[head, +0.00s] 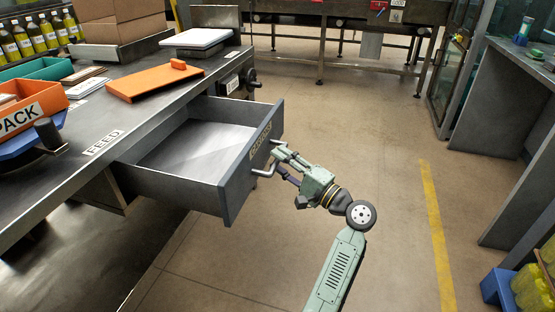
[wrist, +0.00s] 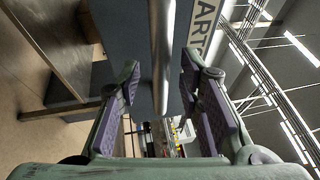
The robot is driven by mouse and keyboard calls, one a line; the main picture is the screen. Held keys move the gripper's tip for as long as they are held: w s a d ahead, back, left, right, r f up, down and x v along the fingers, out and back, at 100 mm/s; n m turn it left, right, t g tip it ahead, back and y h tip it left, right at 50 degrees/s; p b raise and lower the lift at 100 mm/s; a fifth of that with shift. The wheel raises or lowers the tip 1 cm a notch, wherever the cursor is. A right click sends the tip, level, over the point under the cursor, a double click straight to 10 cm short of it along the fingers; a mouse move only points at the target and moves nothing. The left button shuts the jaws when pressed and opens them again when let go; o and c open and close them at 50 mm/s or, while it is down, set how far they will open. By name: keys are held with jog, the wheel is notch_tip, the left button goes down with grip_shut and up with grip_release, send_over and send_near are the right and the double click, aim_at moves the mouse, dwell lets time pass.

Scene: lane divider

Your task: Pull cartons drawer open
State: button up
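The grey drawer (head: 190,150) under the bench stands pulled out, and its inside looks empty. A label, partly readable as CARTONS, is on its front (head: 262,138). A metal bar handle (head: 264,173) sticks out from that front; it also shows upright in the wrist view (wrist: 161,60). My gripper (head: 277,162) is at the handle, in front of the drawer. In the wrist view, the purple-padded fingers (wrist: 160,62) stand apart on either side of the bar, with a gap visible on both sides. The middle of the bar is hidden by my gripper in the head view.
The bench (head: 75,180) carries a FEED label, an orange PACK bin (head: 35,108), an orange lid-like board (head: 155,82), a white scale (head: 196,38), bottles and cardboard boxes. Floor (head: 390,140) is clear right of the drawer. A blue crate (head: 497,287) stands at lower right.

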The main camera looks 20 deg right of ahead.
jog(key=v, duration=1)
jog(key=shift+s, duration=0.25)
jog(key=shift+d, duration=0.1)
